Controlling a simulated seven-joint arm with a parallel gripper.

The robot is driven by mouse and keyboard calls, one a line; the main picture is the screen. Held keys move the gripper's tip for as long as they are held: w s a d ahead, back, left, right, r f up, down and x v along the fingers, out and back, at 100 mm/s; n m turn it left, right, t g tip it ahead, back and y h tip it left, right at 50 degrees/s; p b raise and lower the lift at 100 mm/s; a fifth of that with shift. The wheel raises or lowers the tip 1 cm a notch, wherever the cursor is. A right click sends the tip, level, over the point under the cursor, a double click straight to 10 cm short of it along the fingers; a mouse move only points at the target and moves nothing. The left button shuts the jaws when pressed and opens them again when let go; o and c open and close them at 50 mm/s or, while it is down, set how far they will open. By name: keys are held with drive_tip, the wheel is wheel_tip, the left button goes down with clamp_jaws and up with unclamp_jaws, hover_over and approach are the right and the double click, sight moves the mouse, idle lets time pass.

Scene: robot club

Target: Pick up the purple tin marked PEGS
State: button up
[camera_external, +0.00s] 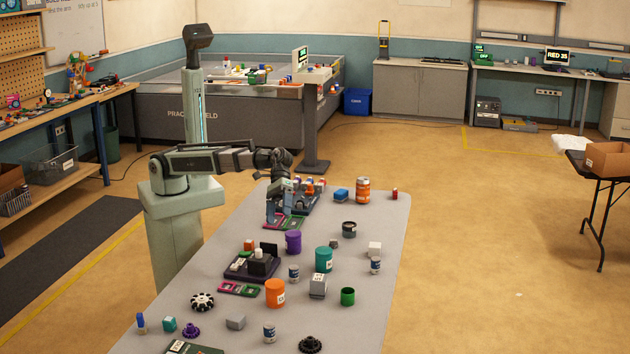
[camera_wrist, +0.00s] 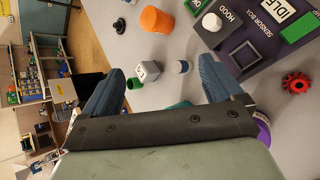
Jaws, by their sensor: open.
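A purple tin (camera_external: 293,242) stands upright near the middle of the table; no PEGS lettering is legible on it. My gripper (camera_external: 277,218) points down just beyond and left of the tin in the external view, apart from it. In the wrist view my gripper (camera_wrist: 160,82) has its two blue-grey fingers spread wide with nothing held. A purple round thing (camera_wrist: 263,130), probably the tin, shows at the right, partly hidden by the gripper body and outside the fingers.
Around the tin on the table (camera_external: 215,270) are a teal tin (camera_external: 323,260), an orange tin (camera_external: 275,292), a dark purple tray (camera_external: 241,270) and a small can (camera_external: 294,273). Another orange tin (camera_external: 363,190) stands farther back. The wrist view shows a red gear (camera_wrist: 297,83).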

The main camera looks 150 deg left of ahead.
drive_tip(key=m, duration=0.2)
drive_tip(key=m+g+y, duration=0.5)
drive_tip(key=m+g, duration=0.3)
drive_tip(key=m, duration=2.6)
hover_over(291, 233)
wheel_tip(291, 233, down, 4)
drive_tip(key=shift+a+f+m, duration=0.1)
drive_tip(key=shift+f+m, duration=0.3)
drive_tip(key=shift+m, duration=0.1)
wheel_tip(291, 233, down, 7)
drive_tip(key=shift+f, duration=0.15)
drive_tip(key=shift+w+a+f, duration=0.1)
drive_tip(key=shift+a+f, duration=0.05)
drive_tip(key=shift+f, duration=1.3)
drive_tip(key=shift+w+a+f, duration=0.1)
drive_tip(key=shift+f, duration=1.35)
drive_tip(key=c, duration=1.3)
drive_tip(key=shift+c, duration=0.2)
